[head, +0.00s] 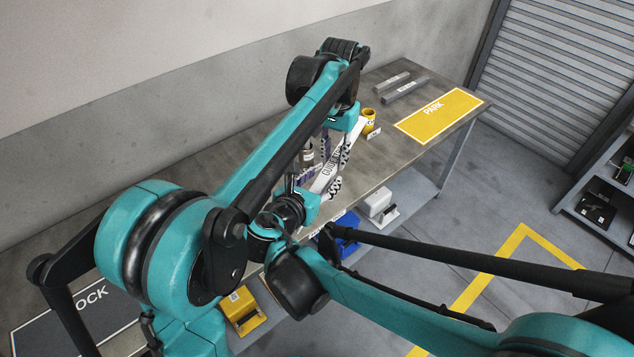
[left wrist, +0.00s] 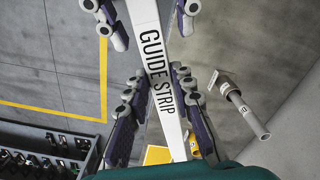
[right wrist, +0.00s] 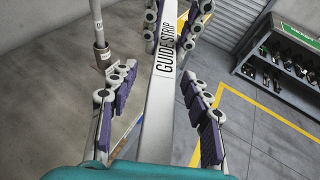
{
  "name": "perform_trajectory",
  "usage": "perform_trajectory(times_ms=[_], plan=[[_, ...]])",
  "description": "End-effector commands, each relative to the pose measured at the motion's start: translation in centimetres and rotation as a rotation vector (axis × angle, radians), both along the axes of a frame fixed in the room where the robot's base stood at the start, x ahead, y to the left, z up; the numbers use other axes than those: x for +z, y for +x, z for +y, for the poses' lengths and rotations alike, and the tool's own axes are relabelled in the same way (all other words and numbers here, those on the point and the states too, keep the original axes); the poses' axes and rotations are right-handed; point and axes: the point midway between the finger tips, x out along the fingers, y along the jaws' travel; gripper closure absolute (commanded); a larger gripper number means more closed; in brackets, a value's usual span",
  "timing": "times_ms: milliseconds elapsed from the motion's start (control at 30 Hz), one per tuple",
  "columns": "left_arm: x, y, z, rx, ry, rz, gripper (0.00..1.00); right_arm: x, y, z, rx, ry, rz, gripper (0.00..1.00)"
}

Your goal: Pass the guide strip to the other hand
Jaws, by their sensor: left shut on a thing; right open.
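The guide strip (head: 327,177) is a long pale bar with black lettering, held slanting between my two grippers above the bench. It also runs through the middle of the left wrist view (left wrist: 157,70) and the right wrist view (right wrist: 162,90). My left gripper (head: 336,147) is shut on the strip towards its far end. My right gripper (head: 313,186) is open, with its fingers on either side of the strip nearer me; gaps show beside the strip in the right wrist view (right wrist: 160,103). My arms hide parts of the strip in the head view.
A yellow cup-like part (head: 369,121) stands on the bench (head: 400,150) beyond the strip. A yellow PARK mat (head: 438,115) and two grey bars (head: 405,90) lie at the far end. A grey upright post (right wrist: 99,40) stands close beside the strip. Boxes (head: 378,202) sit on the lower shelf.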

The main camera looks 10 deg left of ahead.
Motion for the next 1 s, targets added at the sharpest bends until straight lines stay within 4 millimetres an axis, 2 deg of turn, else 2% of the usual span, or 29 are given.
perform_trajectory(times_ms=[167, 200, 367, 400, 467, 500, 567, 600, 867, 1000], plan=[[0.02, -0.01, 0.0, 0.0, 0.0, 0.0, 1.0, 0.0, 0.02, -0.01, 0.0, 0.0, 0.0, 0.52], [0.02, -0.01, 0.0, 0.0, 0.0, 0.0, 1.0, 0.01, 0.01, 0.0, 0.0, 0.0, 0.0, 0.54], [0.02, 0.0, -0.01, 0.0, 0.0, 0.0, 1.0, 0.01, 0.01, 0.01, 0.0, 0.0, 0.0, 0.97], [0.02, -0.02, -0.03, 0.0, -0.001, 0.0, 1.0, 0.01, 0.01, 0.03, 0.001, 0.0, 0.0, 1.0], [0.02, -0.02, -0.05, 0.0, -0.001, 0.0, 1.0, 0.01, 0.01, 0.05, 0.001, 0.0, 0.0, 1.0], [0.02, -0.04, -0.05, 0.0, -0.001, 0.0, 0.71, 0.05, 0.02, 0.06, 0.001, 0.0, -0.001, 1.0], [0.02, -0.04, -0.05, -0.001, -0.001, 0.001, 0.56, 0.05, 0.02, 0.07, 0.001, 0.0, -0.001, 1.0], [0.02, -0.04, -0.05, -0.001, -0.001, 0.0, 0.52, 0.05, 0.02, 0.06, 0.001, 0.0, -0.001, 1.0], [0.05, -0.02, -0.02, 0.0, 0.0, 0.0, 0.52, 0.05, 0.02, 0.03, 0.0, 0.0, -0.001, 1.0], [1.0, 0.02, -0.02, 0.0, 0.0, 0.0, 0.52, 0.05, 0.01, 0.02, 0.0, 0.0, -0.001, 1.0]])
